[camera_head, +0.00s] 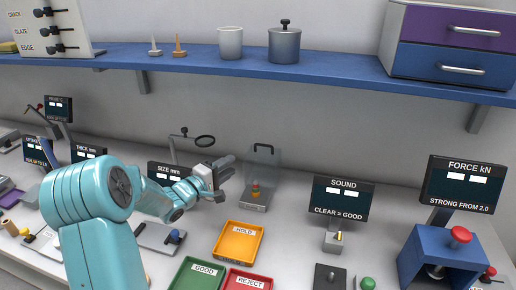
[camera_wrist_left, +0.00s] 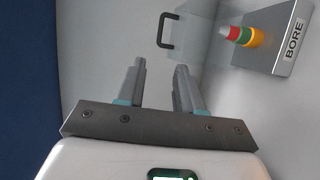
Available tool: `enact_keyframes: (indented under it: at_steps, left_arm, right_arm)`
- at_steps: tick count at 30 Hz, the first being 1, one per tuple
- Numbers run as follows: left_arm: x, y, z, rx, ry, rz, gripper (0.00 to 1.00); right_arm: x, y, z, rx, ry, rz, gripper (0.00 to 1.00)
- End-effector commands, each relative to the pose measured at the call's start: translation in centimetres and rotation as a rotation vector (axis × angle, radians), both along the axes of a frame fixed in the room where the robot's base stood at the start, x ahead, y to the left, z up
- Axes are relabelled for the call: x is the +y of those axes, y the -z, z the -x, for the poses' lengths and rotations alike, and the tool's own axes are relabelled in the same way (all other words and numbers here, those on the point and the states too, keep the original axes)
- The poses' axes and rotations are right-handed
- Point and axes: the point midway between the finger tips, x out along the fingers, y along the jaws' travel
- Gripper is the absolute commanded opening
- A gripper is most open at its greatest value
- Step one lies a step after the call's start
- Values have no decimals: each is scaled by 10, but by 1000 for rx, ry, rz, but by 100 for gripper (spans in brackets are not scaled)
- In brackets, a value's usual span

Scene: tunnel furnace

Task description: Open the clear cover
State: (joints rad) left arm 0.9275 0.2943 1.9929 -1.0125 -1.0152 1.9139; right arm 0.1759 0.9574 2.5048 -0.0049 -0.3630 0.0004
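The clear cover (camera_head: 264,164) is a see-through panel with a black handle (camera_head: 263,148) on its upper edge. It stands on a small grey base labelled BORE (camera_wrist_left: 293,38), and a stepped plug (camera_head: 255,190) in red, green and yellow shows at it. In the left wrist view the cover (camera_wrist_left: 200,38) and its handle (camera_wrist_left: 166,30) lie beyond the fingertips. My left gripper (camera_head: 225,168) is just left of the cover, apart from the handle. Its two fingers (camera_wrist_left: 160,72) are spread with nothing between them. My right gripper is not in view.
A yellow HOLD tray (camera_head: 218,250), a green GOOD tray (camera_head: 180,284) and a red REJECT tray (camera_head: 268,284) lie in front. The SOUND display (camera_head: 342,199) stands to the right. A blue shelf (camera_head: 340,66) runs above.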

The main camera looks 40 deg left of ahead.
Motion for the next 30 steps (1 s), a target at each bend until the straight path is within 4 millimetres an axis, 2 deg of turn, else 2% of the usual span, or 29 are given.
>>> enact_keyframes:
  at_steps: [9, 15, 21, 30]
  left_arm:
    - [5, 2, -77, -2, 5, 1, 36]
    - [10, 4, -118, -1, 4, 1, 36]
    - [13, 6, -141, 0, 3, 0, 36]
    - [14, 7, -146, 0, 2, 1, 36]
  right_arm:
    - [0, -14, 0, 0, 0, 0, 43]
    - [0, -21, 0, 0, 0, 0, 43]
    - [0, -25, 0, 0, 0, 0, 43]
    - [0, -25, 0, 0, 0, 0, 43]
